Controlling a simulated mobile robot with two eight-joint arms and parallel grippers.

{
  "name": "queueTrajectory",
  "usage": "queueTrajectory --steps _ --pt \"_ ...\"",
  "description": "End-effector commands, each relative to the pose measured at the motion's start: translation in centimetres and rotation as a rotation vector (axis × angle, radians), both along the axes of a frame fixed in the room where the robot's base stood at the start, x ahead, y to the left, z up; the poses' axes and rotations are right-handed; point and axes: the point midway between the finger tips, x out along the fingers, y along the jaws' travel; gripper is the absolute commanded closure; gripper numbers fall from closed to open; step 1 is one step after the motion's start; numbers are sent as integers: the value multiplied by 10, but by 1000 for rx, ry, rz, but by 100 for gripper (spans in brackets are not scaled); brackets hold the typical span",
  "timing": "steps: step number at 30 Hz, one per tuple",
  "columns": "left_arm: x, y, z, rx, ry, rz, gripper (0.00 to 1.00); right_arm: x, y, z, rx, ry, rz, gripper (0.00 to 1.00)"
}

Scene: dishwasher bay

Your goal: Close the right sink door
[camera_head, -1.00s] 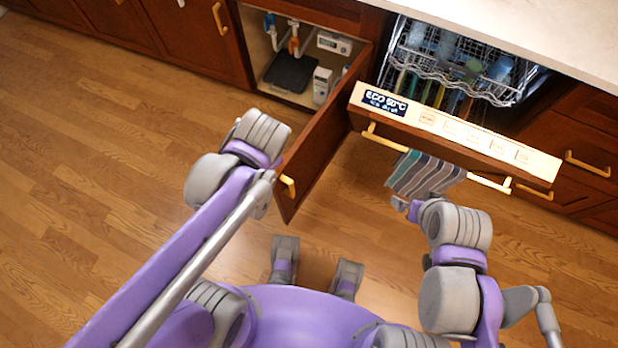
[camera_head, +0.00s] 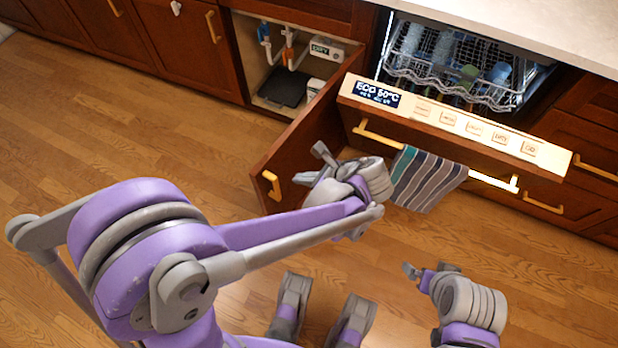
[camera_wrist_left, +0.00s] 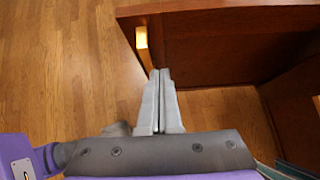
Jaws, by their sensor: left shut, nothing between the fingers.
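The right sink door (camera_head: 300,143) is a dark wood panel standing wide open from the sink cabinet, with a yellow handle (camera_head: 271,184) near its free edge. My left gripper (camera_head: 313,165) is shut and empty, on the right side of the door near its free end. In the left wrist view the shut fingers (camera_wrist_left: 161,74) point at the door panel (camera_wrist_left: 225,48), with the handle (camera_wrist_left: 142,38) just left of the tips. I cannot tell whether they touch it. My right gripper (camera_head: 413,272) is low, over the floor; its opening is unclear.
The open sink cabinet shows pipes and a dark mat (camera_head: 283,87) inside. The dishwasher door (camera_head: 450,125) is partly open to the right, with a striped towel (camera_head: 426,181) on its handle, close to my left gripper. The floor (camera_head: 130,140) left of the sink door is clear.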

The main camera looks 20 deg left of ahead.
Motion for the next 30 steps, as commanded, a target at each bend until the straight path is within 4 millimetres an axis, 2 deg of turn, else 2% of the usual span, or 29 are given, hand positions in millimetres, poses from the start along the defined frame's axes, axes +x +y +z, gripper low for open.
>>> queueTrajectory --steps 1,7,9,15,30 --pt "2 9 -11 1 0 6 100 0 0 -6 0 2 0 0" --pt "8 38 -40 0 0 4 100 2 0 -19 0 7 0 0" --pt "11 50 -37 0 -1 6 100 2 0 -19 0 6 0 0" --pt "16 69 -36 0 -2 4 100 2 0 -21 0 7 0 0" --pt "17 75 -35 -1 -1 -1 100 2 0 -21 0 7 0 0"
